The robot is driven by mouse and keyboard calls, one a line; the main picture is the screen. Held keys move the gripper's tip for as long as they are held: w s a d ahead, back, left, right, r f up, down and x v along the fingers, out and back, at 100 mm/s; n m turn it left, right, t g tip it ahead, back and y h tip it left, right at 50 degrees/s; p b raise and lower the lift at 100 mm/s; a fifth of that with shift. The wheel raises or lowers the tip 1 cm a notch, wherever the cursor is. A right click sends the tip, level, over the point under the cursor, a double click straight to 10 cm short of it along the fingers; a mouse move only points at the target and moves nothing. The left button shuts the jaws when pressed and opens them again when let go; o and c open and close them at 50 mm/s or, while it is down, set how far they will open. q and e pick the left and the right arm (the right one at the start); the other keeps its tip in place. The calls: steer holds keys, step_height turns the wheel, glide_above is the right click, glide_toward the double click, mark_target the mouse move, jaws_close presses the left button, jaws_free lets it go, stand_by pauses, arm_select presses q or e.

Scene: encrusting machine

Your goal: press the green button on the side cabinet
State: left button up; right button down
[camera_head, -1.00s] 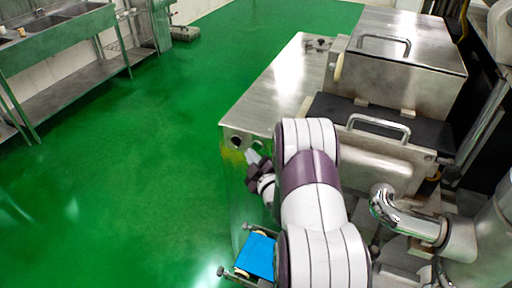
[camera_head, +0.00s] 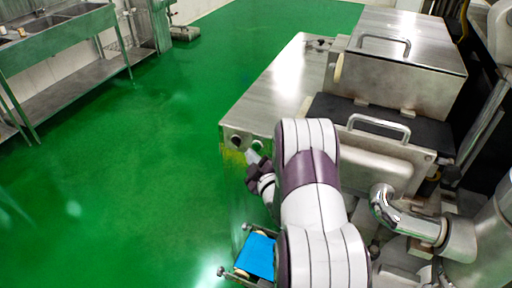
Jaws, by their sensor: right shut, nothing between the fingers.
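The side cabinet (camera_head: 283,80) is a steel box with a flat top, right of the middle in the head view. Its near face carries round dark knobs or buttons (camera_head: 236,141) at the upper left and a yellow patch (camera_head: 231,156) below them. I cannot make out a green button; my right arm covers part of this face. My right gripper (camera_head: 253,158) is shut and empty, right at the near face beside the yellow patch. I cannot tell whether its tip touches the face. My left gripper is out of view.
A steel machine with a handled lid (camera_head: 408,50) and a curved chrome pipe (camera_head: 405,215) stand to the right. A blue belt piece (camera_head: 255,255) sits low beside my arm. Steel sinks (camera_head: 62,30) are far left. Green floor (camera_head: 120,180) is open on the left.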

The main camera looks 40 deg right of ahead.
steer(key=shift+w+d, duration=0.1)
steer(key=shift+d, duration=0.05)
stand_by(0.4)
steer(key=shift+w+d, duration=0.1)
steer(key=shift+d, duration=0.1)
steer(key=shift+w+d+b, duration=0.2)
steer(key=shift+d+b, duration=0.15)
steer(key=shift+b, duration=0.1)
stand_by(0.8)
steer(key=shift+a, duration=0.1)
steer(key=shift+s+a, duration=0.4)
steer(key=shift+a, duration=0.2)
